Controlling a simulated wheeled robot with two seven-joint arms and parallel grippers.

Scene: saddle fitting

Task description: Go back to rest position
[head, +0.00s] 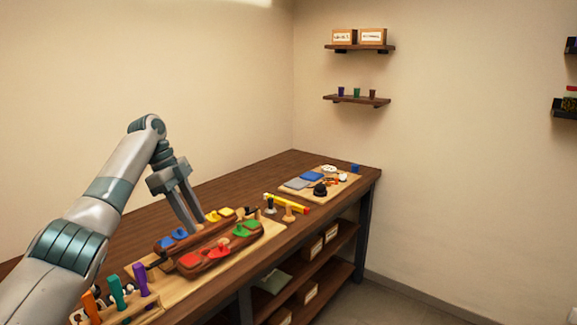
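My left gripper (196,225) comes in from the left and points down over the workbench. Its two fingers look apart, with no object visible between them. The fingertips are just above or beside a dark wooden block (180,248) with blue and yellow pieces; I cannot tell whether they touch it. A second dark wooden block (222,252) with red and green pieces lies in front of it. Both are on a light wooden board (185,290). My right gripper is not in view.
The workbench (240,188) runs along the wall. Orange, green and purple handled tools (116,292) stand at the near left. A yellow tool (290,203) and small pegs lie right of the blocks. A far board (348,186) holds small parts. The back of the bench is clear.

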